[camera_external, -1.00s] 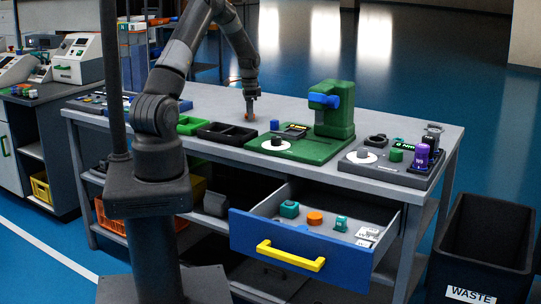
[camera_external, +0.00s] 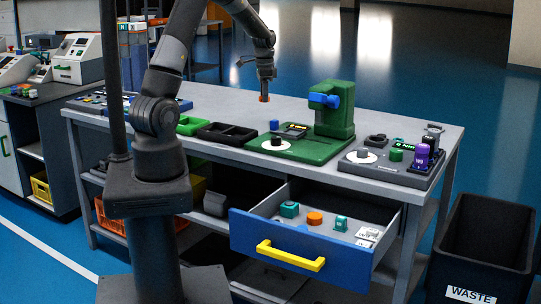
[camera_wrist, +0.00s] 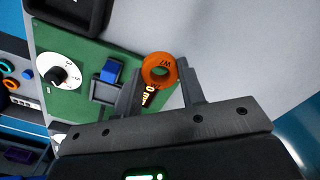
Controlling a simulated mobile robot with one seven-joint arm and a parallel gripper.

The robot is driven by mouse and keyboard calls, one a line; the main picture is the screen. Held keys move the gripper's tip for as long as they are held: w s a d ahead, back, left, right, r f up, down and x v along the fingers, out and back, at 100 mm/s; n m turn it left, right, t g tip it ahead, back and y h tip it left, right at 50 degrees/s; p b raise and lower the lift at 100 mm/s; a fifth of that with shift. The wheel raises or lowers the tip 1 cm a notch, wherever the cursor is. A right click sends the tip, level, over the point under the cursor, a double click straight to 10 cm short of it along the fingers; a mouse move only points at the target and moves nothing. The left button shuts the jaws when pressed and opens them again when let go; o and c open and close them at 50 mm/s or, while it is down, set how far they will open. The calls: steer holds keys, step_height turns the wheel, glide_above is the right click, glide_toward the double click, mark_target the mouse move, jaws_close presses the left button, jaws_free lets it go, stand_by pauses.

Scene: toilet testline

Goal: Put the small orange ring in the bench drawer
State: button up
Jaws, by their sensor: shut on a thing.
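The small orange ring (camera_wrist: 160,69) is held between the two fingers of my gripper (camera_wrist: 157,88) in the wrist view. In the outside view my gripper (camera_external: 264,93) is shut on the ring (camera_external: 264,98), above the grey bench top (camera_external: 220,98), behind the black trays. The bench drawer (camera_external: 268,209) has a blue front and a yellow handle and is pulled open, below and in front of the bench top. Inside it lie a larger orange piece (camera_external: 314,218), teal pieces (camera_external: 289,209) and white labelled pieces.
A green fixture (camera_external: 334,115) with a blue knob stands on the bench, right of my gripper. Black trays (camera_external: 226,134) and a green tray (camera_external: 193,124) lie at the front edge. A grey tester board (camera_external: 390,168) is at the right. A waste bin (camera_external: 487,240) stands on the floor.

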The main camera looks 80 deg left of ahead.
step_height(320, 180, up, 18)
steer(key=w+d+m, duration=0.2)
steer(key=w+d, duration=0.6)
steer(key=d, duration=0.5)
steer(key=m, duration=0.8)
glide_above(329, 232)
steer(key=s+d, duration=0.2)
steer(key=d, duration=0.3)
step_height(329, 232, down, 43)
steer(key=shift+d+f, duration=0.15)
steer(key=shift+f, duration=0.1)
